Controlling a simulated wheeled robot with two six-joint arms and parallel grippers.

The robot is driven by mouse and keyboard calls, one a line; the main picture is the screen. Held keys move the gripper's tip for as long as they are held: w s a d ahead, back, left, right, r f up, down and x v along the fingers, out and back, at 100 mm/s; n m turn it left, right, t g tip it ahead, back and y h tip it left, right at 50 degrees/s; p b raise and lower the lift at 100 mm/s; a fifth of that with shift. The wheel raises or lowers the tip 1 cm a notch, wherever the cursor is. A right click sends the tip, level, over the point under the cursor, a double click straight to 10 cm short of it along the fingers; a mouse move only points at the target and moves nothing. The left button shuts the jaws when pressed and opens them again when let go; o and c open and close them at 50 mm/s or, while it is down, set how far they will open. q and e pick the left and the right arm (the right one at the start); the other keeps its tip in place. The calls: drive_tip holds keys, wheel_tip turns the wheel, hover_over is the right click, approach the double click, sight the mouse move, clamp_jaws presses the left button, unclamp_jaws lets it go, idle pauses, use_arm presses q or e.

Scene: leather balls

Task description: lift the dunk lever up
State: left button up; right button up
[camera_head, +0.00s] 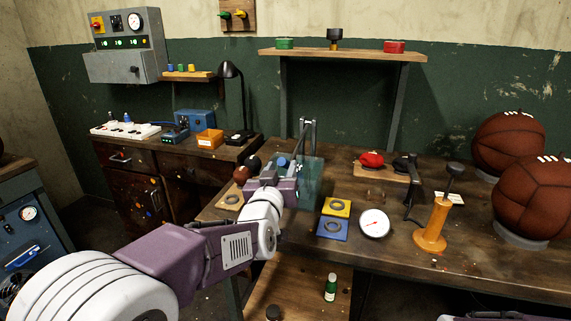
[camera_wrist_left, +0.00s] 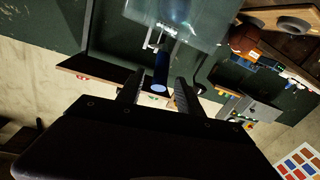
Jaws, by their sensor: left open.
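The dunk lever ends in a blue round handle (camera_head: 282,162), seen just beyond my left gripper in the head view. The handle also shows in the left wrist view (camera_wrist_left: 161,70), lying between the two fingers. My left gripper (camera_head: 287,172) is open, with one finger on each side of the handle (camera_wrist_left: 159,82). I cannot tell whether a finger touches it. The lever belongs to a clear tank (camera_head: 311,178) with a metal frame on the workbench. My wrist hides the tank's lower front. My right gripper is not in view.
On the workbench (camera_head: 385,235), a yellow tile (camera_head: 336,207), a blue tile (camera_head: 332,229) and a white gauge (camera_head: 374,223) lie right of the tank. An orange hand pump (camera_head: 434,226) stands further right, near large leather balls (camera_head: 533,198). A shelf (camera_head: 345,54) hangs behind.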

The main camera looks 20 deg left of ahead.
use_arm(q)
drive_tip(key=shift+w+a, duration=0.2)
drive_tip(key=shift+w, duration=1.55)
drive_tip(key=shift+r, duration=0.1)
clamp_jaws()
